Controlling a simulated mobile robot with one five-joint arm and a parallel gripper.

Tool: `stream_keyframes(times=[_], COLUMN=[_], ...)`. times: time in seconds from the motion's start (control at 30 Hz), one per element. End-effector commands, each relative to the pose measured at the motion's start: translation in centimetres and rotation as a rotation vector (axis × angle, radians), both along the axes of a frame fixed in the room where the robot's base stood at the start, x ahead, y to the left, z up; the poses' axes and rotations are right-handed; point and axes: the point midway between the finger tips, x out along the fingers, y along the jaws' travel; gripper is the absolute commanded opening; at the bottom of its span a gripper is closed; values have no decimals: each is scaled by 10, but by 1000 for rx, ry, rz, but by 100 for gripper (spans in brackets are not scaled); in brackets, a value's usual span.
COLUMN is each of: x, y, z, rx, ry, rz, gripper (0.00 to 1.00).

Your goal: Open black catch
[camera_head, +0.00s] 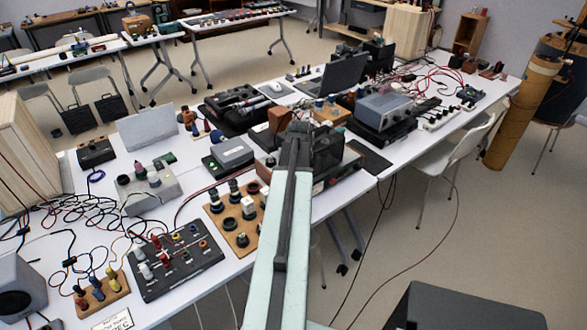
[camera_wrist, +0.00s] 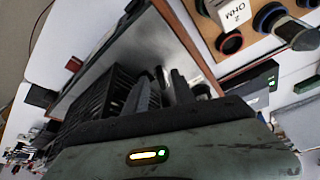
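My arm reaches up the middle of the head view, and its end (camera_head: 297,135) is over the table beside a black boxy device (camera_head: 328,148). In the wrist view my gripper (camera_wrist: 161,88) has two dark fingers standing apart. They point at the device's grey panel and black slatted part (camera_wrist: 92,108). A small shiny fitting (camera_wrist: 161,77) shows in line with the gap between the fingers. I cannot tell if it is the black catch or if a finger touches it. No catch can be made out in the head view, where my arm covers part of the device.
A wooden board with terminals (camera_head: 238,217) stands left of my arm and shows at the wrist view's upper right (camera_wrist: 262,35). A grey-topped meter box (camera_head: 230,153) is close by. The white tables (camera_head: 205,270) are crowded with devices and loose wires. Open floor lies to the right.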

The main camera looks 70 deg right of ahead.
Motion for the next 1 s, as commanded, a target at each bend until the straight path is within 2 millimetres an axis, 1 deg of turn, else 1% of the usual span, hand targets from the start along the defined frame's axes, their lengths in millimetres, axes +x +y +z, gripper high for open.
stream_keyframes(times=[0.17, 0.27, 0.37, 0.5, 0.6, 0.7, 0.93, 0.97, 1.0], x=[0, -1, -4, -11, -14, -16, -17, -16, -16], y=[1, 3, 8, 17, 23, 26, 25, 25, 25], z=[3, 13, 29, 55, 70, 75, 72, 72, 72], rx=[-1, -1, -1, -1, 0, 0, 0, 0, 2], ry=[-2, -2, -2, -1, 0, 0, 0, 0, 0], rz=[0, 0, -1, -1, -1, -1, 0, -1, -6], gripper=[31, 31, 31, 31, 31, 31, 31, 39, 50])
